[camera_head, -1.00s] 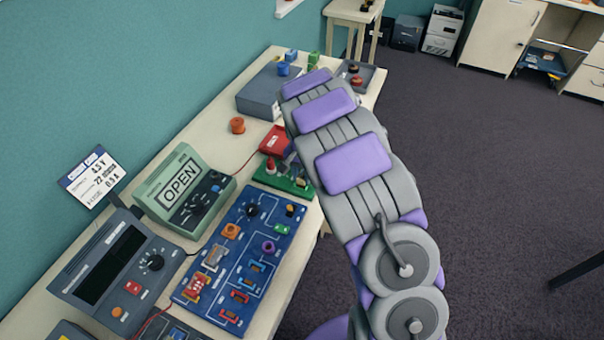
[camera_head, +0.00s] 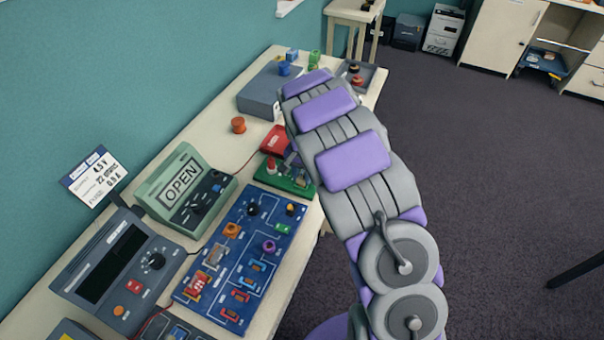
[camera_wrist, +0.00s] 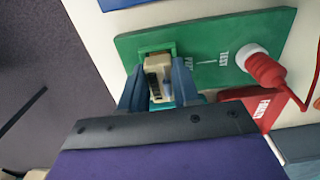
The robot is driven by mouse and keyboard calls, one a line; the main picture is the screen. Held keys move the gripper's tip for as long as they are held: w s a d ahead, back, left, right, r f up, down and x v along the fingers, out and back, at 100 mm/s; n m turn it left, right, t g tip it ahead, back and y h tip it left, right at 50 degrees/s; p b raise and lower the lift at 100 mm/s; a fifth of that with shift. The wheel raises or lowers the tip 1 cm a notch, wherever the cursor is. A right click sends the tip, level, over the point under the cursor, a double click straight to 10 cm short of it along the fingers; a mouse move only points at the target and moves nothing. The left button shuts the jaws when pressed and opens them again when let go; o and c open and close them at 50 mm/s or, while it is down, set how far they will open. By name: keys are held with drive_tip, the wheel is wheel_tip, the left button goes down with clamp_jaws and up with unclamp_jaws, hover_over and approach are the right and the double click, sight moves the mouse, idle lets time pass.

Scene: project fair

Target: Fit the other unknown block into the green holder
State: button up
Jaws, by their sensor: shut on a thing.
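The green holder board (camera_wrist: 205,65) fills the upper middle of the wrist view, with a raised green socket at its left and a red plug (camera_wrist: 265,68) standing at its right. My gripper (camera_wrist: 158,85) is shut on a beige block (camera_wrist: 155,68) with dark marks. The block is at the green socket, but I cannot tell how deep it sits. In the head view the green board (camera_head: 285,178) lies on the table, partly hidden behind my arm, and the block is hidden or too small to make out.
A red device (camera_head: 277,140) lies just beyond the green board; it also shows in the wrist view (camera_wrist: 262,108). A blue circuit board (camera_head: 245,250), a green meter reading OPEN (camera_head: 183,190) and an orange spool (camera_head: 238,125) are on the table. Open floor lies right.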

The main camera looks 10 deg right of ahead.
drive_tip(key=shift+f, duration=0.35)
idle(0.3)
drive_tip(key=o, duration=1.6)
drive_tip(key=shift+r, duration=0.1)
drive_tip(key=shift+r+p, duration=1.45)
drive_tip(key=shift+r, duration=2.45)
